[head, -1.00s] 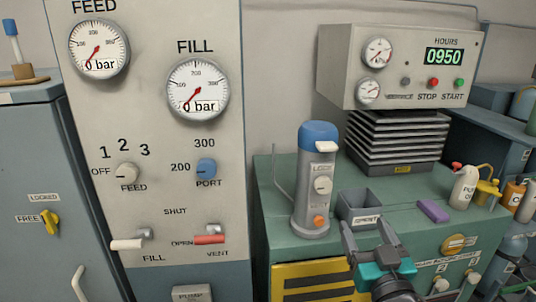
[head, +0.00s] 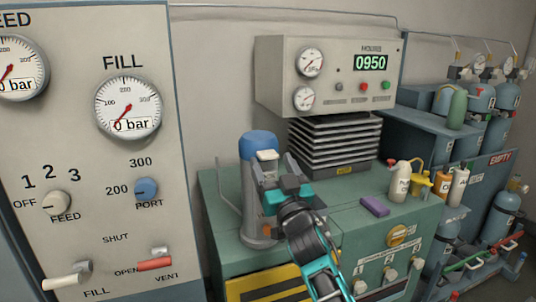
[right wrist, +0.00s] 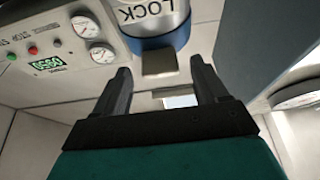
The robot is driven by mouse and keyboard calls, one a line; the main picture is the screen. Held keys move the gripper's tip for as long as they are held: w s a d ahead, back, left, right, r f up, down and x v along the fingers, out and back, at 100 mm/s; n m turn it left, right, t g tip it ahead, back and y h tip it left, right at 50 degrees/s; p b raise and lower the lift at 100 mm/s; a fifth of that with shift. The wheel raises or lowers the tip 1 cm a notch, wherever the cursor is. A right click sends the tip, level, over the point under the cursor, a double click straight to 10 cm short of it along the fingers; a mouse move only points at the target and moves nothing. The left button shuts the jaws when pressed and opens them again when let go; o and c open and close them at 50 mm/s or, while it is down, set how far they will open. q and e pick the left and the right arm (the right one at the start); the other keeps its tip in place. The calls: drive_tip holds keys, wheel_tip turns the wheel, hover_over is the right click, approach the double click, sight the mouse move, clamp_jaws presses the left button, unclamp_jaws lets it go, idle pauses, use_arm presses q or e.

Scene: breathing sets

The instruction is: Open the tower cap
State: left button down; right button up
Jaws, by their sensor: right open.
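The tower is a grey upright cylinder (head: 252,205) with a rounded blue cap (head: 258,143) and a pale tab at the cap's front edge (head: 267,155). The cap looks seated on the cylinder. My right gripper (head: 276,168) is open in front of the upper cylinder and hides much of its front. In the right wrist view the tower is upside down, with the word LOCK, the blue cap (right wrist: 158,42) and the tab (right wrist: 160,62). The tab lies between and beyond the open fingers (right wrist: 162,84), with no clear contact. My left gripper is out of view.
The tower stands on a green cabinet (head: 350,215). Behind it are a finned block (head: 335,145) and a gauge box reading 0950 (head: 330,80). A purple block (head: 374,206) and bottles (head: 403,180) sit to the right. The gauge panel (head: 90,160) stands close on the left.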

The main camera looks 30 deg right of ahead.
sight(268, 153)
drive_tip(key=shift+x, duration=1.65)
drive_tip(key=shift+c, duration=0.4)
clamp_jaws()
